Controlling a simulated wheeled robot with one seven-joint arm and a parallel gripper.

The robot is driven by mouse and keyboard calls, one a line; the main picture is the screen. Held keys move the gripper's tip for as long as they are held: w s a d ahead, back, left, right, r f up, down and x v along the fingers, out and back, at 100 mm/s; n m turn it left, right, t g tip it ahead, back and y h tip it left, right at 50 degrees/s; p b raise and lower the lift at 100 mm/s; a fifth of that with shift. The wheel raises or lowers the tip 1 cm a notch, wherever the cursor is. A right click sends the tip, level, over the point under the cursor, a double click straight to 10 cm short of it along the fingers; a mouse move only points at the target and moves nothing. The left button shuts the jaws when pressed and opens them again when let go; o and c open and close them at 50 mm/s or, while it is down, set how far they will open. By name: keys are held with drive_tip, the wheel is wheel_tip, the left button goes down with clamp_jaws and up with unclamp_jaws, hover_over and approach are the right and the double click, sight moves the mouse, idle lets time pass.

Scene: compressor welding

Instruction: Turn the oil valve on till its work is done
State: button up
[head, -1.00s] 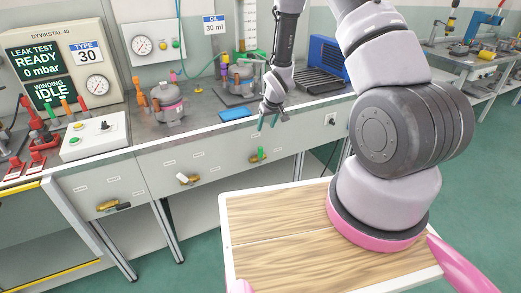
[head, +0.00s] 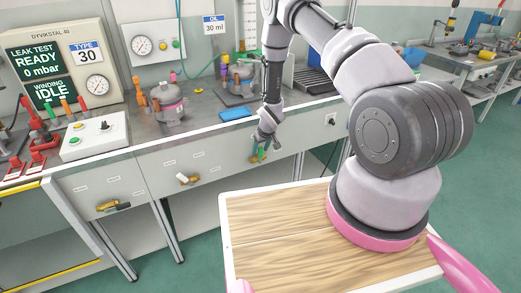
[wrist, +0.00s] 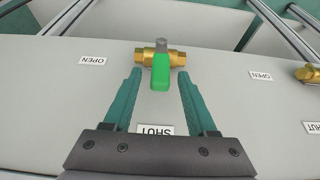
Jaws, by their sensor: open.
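The oil valve, a brass body with a green lever (wrist: 161,72), is on the grey bench front in the wrist view. Its lever points from the brass body (wrist: 148,56) toward the SHUT label (wrist: 154,130), with an OPEN label (wrist: 92,61) off to the left. My gripper (wrist: 160,82) is open, with one teal finger on each side of the lever's free end; I see gaps on both sides and no clear contact. In the head view my gripper (head: 262,148) is at the bench front and partly hides the green valve (head: 256,158).
The leak test panel (head: 50,62) reads READY, 0 mbar, winding IDLE. An OIL 30 ml sign (head: 214,25) hangs above the bench. A blue pad (head: 238,113) lies near the edge.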

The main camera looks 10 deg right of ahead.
drive_tip(key=shift+f, duration=0.1)
clamp_jaws()
idle(1.4)
